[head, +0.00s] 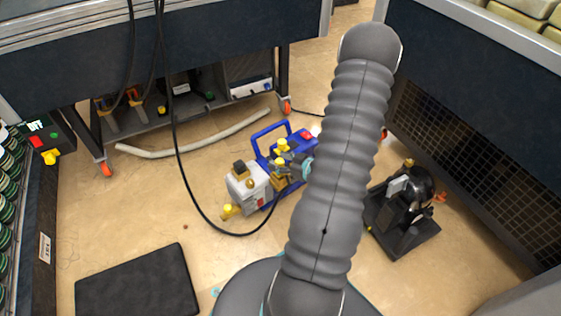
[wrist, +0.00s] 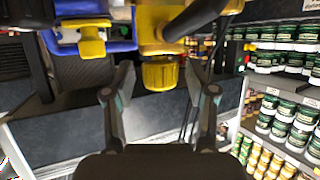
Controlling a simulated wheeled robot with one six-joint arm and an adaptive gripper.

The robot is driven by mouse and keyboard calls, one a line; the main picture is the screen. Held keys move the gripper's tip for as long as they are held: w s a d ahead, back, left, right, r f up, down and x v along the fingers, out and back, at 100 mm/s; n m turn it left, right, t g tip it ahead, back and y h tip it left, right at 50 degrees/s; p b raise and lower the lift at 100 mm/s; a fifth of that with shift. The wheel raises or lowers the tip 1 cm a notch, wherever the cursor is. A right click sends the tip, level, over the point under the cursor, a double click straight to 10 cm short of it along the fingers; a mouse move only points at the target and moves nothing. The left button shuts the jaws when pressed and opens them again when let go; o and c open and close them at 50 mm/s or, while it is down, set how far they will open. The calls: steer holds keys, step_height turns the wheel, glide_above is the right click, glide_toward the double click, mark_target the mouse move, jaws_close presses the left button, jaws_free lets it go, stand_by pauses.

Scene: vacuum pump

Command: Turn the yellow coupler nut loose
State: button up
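A yellow ribbed coupler nut (wrist: 160,73) hangs below a brassy fitting at the top middle of the wrist view. My gripper (wrist: 161,84) is open, with one finger on each side of the nut. Gaps show between the nut and both fingers. A second yellow fitting (wrist: 90,40) sits to the left on a blue part. In the head view the vacuum pump (head: 246,186), with a grey-white motor, blue handle and several yellow fittings, stands on the floor. My arm partly hides its right side. I cannot tell which yellow fitting there is the nut.
A black hose (head: 178,140) loops down to the pump. A black machine (head: 403,212) stands right of my arm. A black mat (head: 138,284) lies at front left. A wheeled bench (head: 235,62) is behind. Shelves of jars (wrist: 285,120) show at right in the wrist view.

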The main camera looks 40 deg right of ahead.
steer(key=v, duration=1.2)
steer(key=shift+r, duration=0.1)
stand_by(0.4)
